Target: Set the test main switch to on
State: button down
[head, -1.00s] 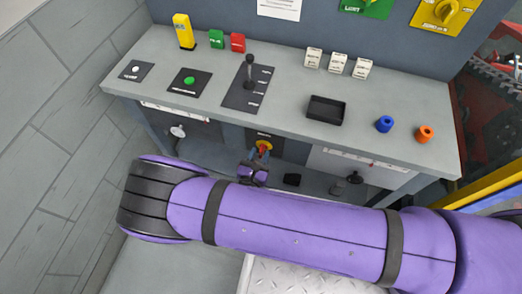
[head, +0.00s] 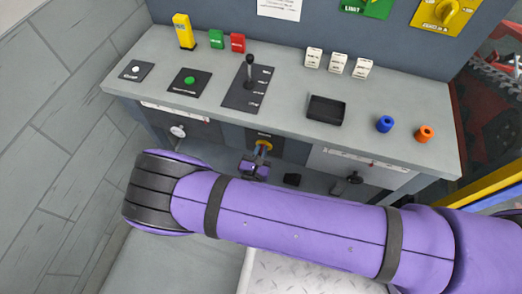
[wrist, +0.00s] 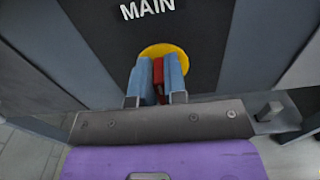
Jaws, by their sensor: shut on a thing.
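The main switch is a red handle (wrist: 157,72) on a yellow disc (wrist: 163,49), under the word MAIN on a dark panel in the wrist view. In the head view its yellow disc (head: 264,136) shows on the console's front, below the worktop. My gripper (wrist: 158,66) has its two blue fingers on either side of the red handle and is shut on it. The handle lies roughly upright in the wrist view, partly hidden between the fingers. In the head view my gripper (head: 262,148) reaches the switch from below. The on and off marks cannot be read.
A white knob (head: 178,131) and a dark knob (head: 354,178) flank the switch on the front.

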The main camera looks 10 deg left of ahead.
jog(key=shift+s+d+f+m, duration=0.1)
jog(key=shift+d+f+m, duration=0.2)
jog(key=shift+m, duration=2.65)
jog(key=shift+w+d+f+m, duration=0.1)
jog(key=shift+d+f+m, duration=0.2)
jog(key=shift+m, duration=2.6)
jog(key=shift+s+d+f+m, duration=0.1)
jog(key=shift+d+f+m, duration=0.2)
jog(key=shift+m, duration=2.65)
jog(key=c, duration=1.2)
grip_release()
jog(key=shift+o, duration=0.2)
